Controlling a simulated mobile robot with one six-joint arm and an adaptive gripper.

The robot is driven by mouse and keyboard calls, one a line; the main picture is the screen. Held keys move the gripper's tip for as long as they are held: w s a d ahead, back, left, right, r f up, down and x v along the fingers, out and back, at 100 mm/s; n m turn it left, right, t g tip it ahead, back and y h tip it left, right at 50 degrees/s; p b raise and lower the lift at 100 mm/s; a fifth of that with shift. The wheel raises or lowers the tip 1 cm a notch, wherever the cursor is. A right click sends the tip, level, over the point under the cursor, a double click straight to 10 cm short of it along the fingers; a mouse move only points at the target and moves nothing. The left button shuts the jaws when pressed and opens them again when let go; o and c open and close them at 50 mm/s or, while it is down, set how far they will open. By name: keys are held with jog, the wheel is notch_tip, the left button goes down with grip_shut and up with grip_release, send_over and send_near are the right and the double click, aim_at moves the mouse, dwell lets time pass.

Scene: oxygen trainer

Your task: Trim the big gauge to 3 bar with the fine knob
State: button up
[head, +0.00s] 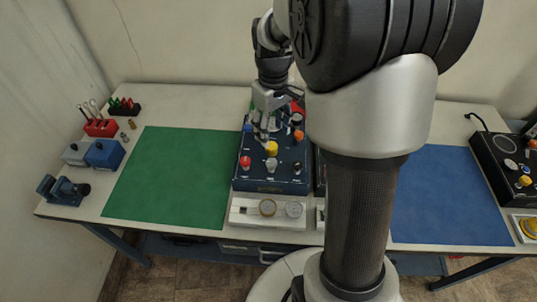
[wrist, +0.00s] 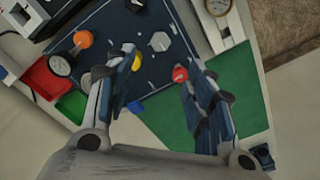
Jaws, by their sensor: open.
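The dark blue panel (head: 262,184) stands mid-table and carries several coloured knobs. A white-faced round gauge (wrist: 61,64) is at its edge in the wrist view, beside an orange knob (wrist: 84,39). The needle reading is too small to tell. A grey knob (wrist: 160,41), a red knob (wrist: 180,74) and a yellow knob (wrist: 134,78), partly hidden by a finger, also show. I cannot tell which knob is the fine one. My gripper (wrist: 158,66) is open over the panel, its fingers spread on either side of the yellow and red knobs' area, holding nothing.
A white strip with two small dials (head: 267,207) lies in front of the panel. A green mat (head: 165,180) is left and a blue mat (head: 435,190) right, both clear. Red and blue blocks (head: 104,153) stand far left. A black control box (head: 497,165) stands far right.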

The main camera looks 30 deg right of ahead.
aim_at(271, 162)
notch_tip(271, 162, down, 13)
jog(key=b, duration=0.3)
jog(key=shift+b, duration=0.35)
jog(key=shift+r, duration=0.1)
jog(key=shift+c, duration=0.4)
jog(key=c, duration=1)
jog(key=shift+r+m+p, duration=0.1)
jog(key=shift+m+p, duration=0.4)
jog(key=shift+m, duration=0.6)
